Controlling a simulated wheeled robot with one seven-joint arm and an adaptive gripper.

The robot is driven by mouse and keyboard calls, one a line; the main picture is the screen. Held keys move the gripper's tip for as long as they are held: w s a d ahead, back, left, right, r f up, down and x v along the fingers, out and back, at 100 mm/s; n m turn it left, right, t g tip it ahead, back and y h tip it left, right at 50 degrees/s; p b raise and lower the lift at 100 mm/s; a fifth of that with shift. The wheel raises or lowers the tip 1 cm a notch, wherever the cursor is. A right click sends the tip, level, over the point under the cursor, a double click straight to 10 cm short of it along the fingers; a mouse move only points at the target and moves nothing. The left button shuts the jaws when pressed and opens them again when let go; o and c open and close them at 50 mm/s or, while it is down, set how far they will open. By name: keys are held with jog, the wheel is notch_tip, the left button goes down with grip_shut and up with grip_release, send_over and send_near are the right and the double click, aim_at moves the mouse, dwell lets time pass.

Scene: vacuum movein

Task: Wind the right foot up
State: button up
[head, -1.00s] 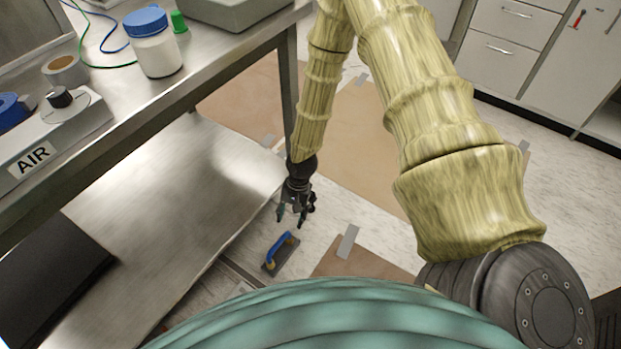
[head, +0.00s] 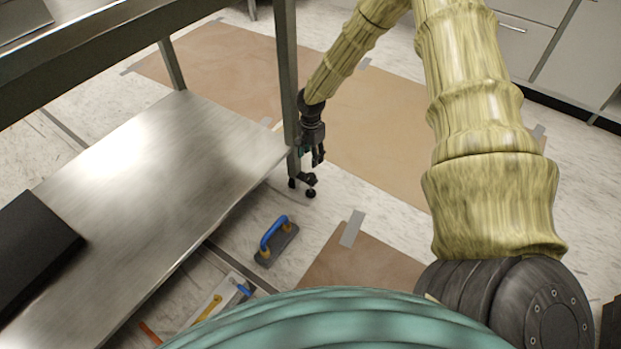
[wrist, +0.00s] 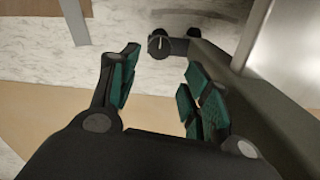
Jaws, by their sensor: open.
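The right foot (head: 302,180) is a dark fitting with small round black ends at the bottom of the bench's near right leg (head: 287,75), by the floor. My gripper (head: 318,160) hangs pointing down beside that leg, slightly above the foot and to its right. In the wrist view the fingers with green pads are apart and empty, with my gripper (wrist: 158,82) facing the foot's round dark knob (wrist: 159,44). The knob shows beyond the fingertips, and the grey leg runs along the right. I cannot tell whether a finger touches the leg.
The bench's steel lower shelf (head: 165,150) lies left of the leg. A blue-handled float (head: 275,240) and a trowel (head: 222,298) lie on the floor nearer me. Brown sheets (head: 375,140) are taped to the floor. A black box (head: 35,240) sits on the shelf.

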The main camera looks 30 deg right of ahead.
aim_at(311, 176)
notch_tip(311, 176, down, 11)
jog(key=b, duration=0.5)
jog(key=shift+r, duration=0.15)
jog(key=shift+r, duration=0.1)
jog(key=c, duration=0.8)
